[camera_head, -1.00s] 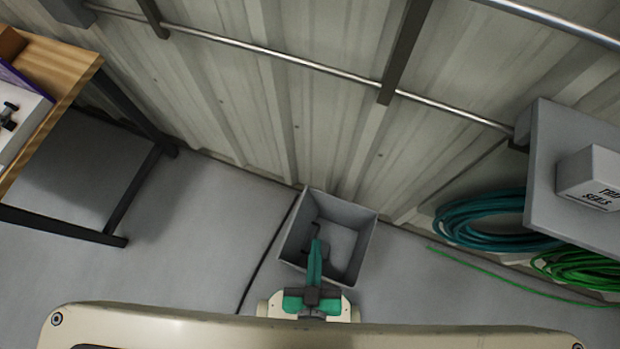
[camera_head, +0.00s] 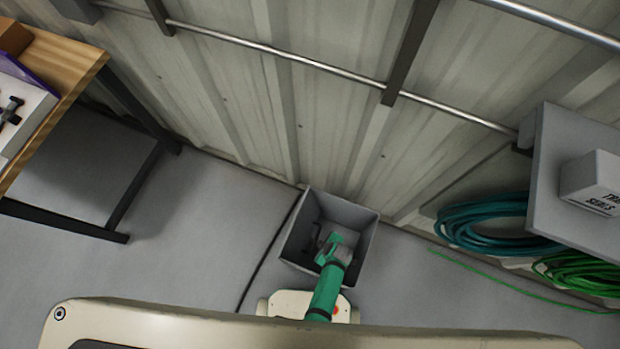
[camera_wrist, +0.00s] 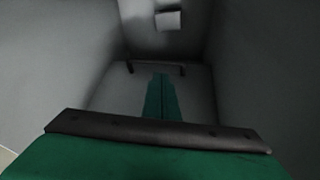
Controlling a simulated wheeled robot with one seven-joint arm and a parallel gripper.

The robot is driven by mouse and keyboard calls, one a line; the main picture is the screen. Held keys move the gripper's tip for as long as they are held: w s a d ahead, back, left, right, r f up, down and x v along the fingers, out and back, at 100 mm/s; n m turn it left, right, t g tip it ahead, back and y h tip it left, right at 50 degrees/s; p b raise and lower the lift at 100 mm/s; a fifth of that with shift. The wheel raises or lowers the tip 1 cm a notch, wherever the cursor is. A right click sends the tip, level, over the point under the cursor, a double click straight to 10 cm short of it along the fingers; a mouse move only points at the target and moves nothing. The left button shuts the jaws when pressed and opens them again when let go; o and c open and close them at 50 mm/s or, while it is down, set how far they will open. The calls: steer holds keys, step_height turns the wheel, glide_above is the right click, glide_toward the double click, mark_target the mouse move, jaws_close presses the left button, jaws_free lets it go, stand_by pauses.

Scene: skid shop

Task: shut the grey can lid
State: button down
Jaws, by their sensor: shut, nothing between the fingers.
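The grey can (camera_head: 361,226) stands on the floor against the corrugated wall, its square top open toward the head camera. I cannot pick out its lid as a separate part from the can's grey panels. My gripper (camera_wrist: 160,78) is shut and empty. In the head view its green and grey end (camera_head: 331,247) overlaps the can's opening, and its fingertips are hidden. In the wrist view the two green fingers lie side by side, pointing into a grey, walled space. A dark bar with bent ends (camera_wrist: 135,64) shows by their tips; I cannot tell whether they touch.
A wooden-topped table (camera_head: 72,62) with dark legs stands at left. A grey shelf (camera_head: 560,135) with a box of seals (camera_head: 597,180) juts out at right, above teal (camera_head: 480,222) and green coiled hoses (camera_head: 585,270).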

mark_target(307, 232)
steer(key=w+a+f+n+g+y, duration=0.1)
steer(key=a+f, duration=0.3)
steer(key=f, duration=0.6)
steer(key=shift+a+f+n+g, duration=0.3)
steer(key=shift+a+f+n, duration=0.1)
steer(key=shift+n, duration=0.1)
steer(key=shift+w, duration=0.1)
steer(key=shift+r, duration=0.1)
